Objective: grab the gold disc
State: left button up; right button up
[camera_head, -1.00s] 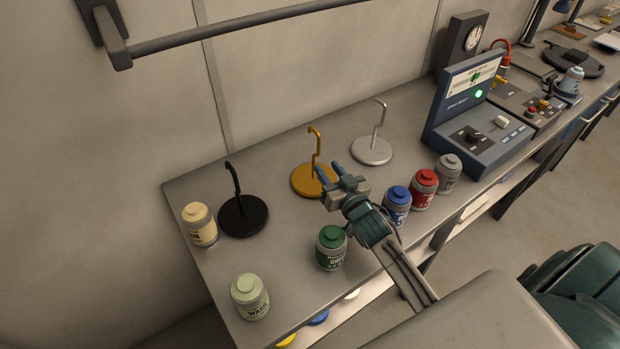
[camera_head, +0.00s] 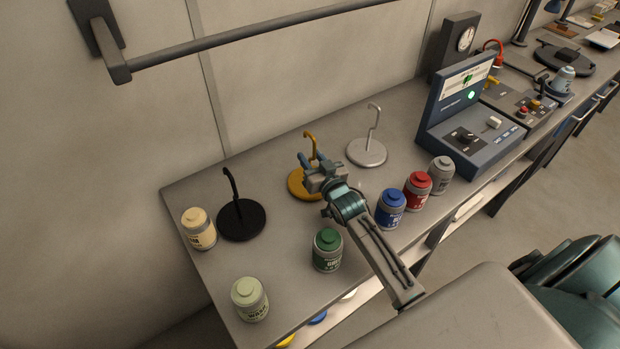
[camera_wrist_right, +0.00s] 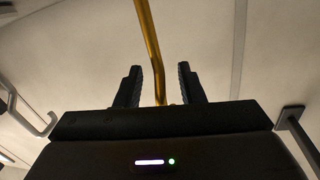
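The gold disc (camera_head: 297,187) lies on the grey bench, with a gold hooked post (camera_head: 312,140) rising from it. My right gripper (camera_head: 312,158) is over the disc at the post and hides part of both. In the right wrist view the gripper (camera_wrist_right: 158,88) is open, and the gold post (camera_wrist_right: 149,45) stands between its two dark fingers, with gaps showing beside it. My left gripper is not in view.
A black hooked stand (camera_head: 241,220) is to the left and a silver one (camera_head: 367,152) to the right. Green (camera_head: 327,250), blue (camera_head: 391,209) and red (camera_head: 417,191) jars stand along the front of the bench (camera_head: 205,275). A blue console (camera_head: 470,138) is further right.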

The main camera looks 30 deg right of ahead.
grip_shut()
